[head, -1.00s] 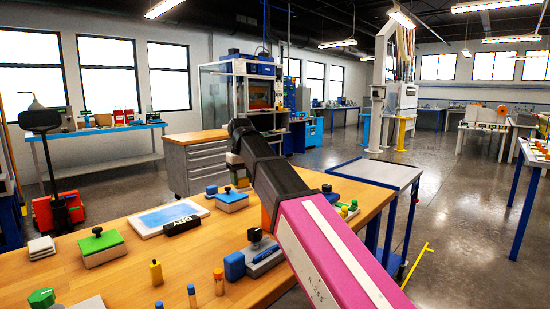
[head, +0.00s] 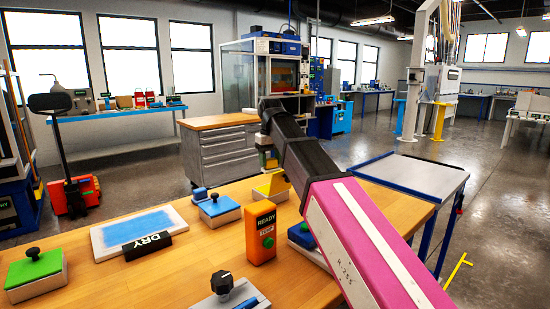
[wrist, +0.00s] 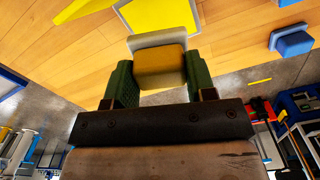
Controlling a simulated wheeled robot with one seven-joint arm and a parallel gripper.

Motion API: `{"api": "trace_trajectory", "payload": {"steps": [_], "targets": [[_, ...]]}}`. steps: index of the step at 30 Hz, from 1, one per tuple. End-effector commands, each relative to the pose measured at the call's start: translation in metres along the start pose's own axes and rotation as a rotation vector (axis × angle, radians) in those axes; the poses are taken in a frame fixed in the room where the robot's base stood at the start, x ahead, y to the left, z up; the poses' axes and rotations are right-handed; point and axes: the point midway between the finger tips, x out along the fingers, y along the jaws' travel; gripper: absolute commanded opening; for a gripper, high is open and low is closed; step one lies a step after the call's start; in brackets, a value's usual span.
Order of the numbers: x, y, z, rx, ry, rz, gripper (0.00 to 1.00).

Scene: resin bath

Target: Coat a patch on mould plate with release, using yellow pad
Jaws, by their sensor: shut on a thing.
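My gripper (wrist: 160,80) is shut on the yellow pad (wrist: 160,66), a yellow block with a pale base, between two green fingers in the wrist view. In the head view my gripper (head: 268,155) is over the far part of the wooden bench, partly hidden by my arm. A yellow square with a pale rim (wrist: 157,12) lies beyond the pad in the wrist view. Yellow also shows beneath the gripper in the head view (head: 271,188). A white-rimmed plate with a blue face (head: 138,224) lies flat to the left; whether it is the mould plate is unclear.
A black DRY sign (head: 146,245) stands at the blue-faced plate's front edge. An orange READY box (head: 261,228) stands upright nearer me. A blue-topped pad (head: 218,209) and a green-topped pad (head: 34,268) sit on the bench. A knobbed grey block (head: 226,298) is in front.

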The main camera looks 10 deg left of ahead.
Motion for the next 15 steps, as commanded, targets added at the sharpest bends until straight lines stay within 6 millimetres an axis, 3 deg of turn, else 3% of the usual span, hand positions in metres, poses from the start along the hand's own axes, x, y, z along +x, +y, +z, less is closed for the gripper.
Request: {"api": "trace_trajectory", "payload": {"steps": [15], "targets": [[0.036,0.000,0.001,0.000,-0.001,0.000,0.25]]}}
